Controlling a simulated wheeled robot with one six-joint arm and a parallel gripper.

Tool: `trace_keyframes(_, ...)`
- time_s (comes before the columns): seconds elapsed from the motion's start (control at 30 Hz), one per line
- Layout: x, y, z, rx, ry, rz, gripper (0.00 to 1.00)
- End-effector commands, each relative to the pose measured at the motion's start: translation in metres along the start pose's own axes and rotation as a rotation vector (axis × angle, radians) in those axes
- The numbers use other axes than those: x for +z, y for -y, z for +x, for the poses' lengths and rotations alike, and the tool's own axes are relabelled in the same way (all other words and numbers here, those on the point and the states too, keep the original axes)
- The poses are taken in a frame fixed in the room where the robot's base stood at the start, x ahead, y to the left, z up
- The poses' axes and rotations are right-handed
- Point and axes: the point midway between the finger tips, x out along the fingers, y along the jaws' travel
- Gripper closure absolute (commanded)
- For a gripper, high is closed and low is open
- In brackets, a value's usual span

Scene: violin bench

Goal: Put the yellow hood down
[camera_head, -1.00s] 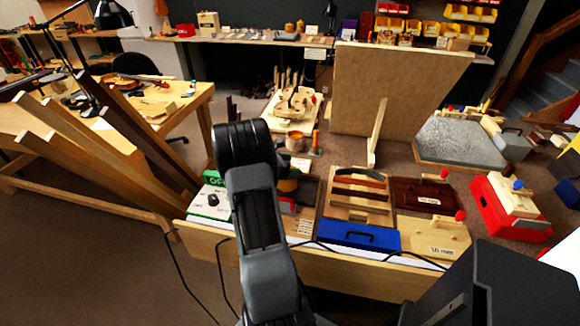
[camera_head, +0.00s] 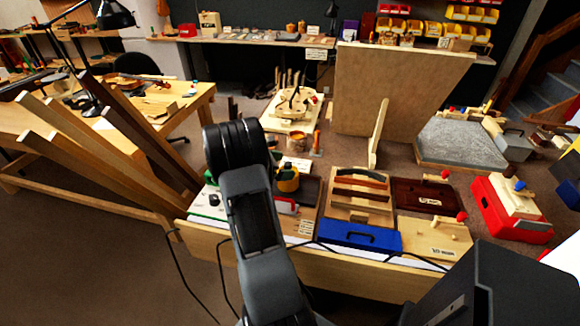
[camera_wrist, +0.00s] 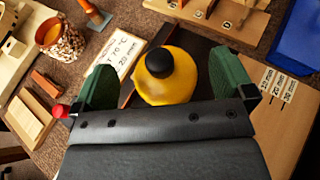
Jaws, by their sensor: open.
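The yellow hood (camera_wrist: 168,82) has a round black knob on top and lies between the two green fingers of my gripper (camera_wrist: 168,88) in the wrist view. The fingers stand apart, one on each side of it. A gap shows at the right finger; I cannot tell whether the left one touches. In the head view the hood (camera_head: 289,183) shows just right of my arm, partly hidden with the fingers. Its lower part and what it rests on are hidden.
A labelled white card (camera_wrist: 118,52) lies left of the hood. A blue box (camera_head: 359,235) and a wooden rack (camera_head: 347,208) stand to the right. A woven-looking cup (camera_wrist: 60,38) and a red-knobbed wooden block (camera_wrist: 32,117) are on the left in the wrist view.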

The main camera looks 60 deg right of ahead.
Motion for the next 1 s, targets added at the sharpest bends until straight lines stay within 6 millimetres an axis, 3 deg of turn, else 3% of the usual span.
trace_keyframes(0.1,0.0,-0.001,-0.026,0.005,0.0,-0.001,0.0)
trace_keyframes(0.33,0.0,-0.001,-0.064,0.003,0.0,0.0,0.0)
trace_keyframes(0.77,0.0,0.004,-0.092,0.004,-0.023,0.022,0.0)
trace_keyframes(0.87,0.0,0.018,-0.115,0.017,-0.11,0.102,0.0)
trace_keyframes(1.0,-0.008,0.062,-0.171,0.022,-0.357,0.309,0.0)
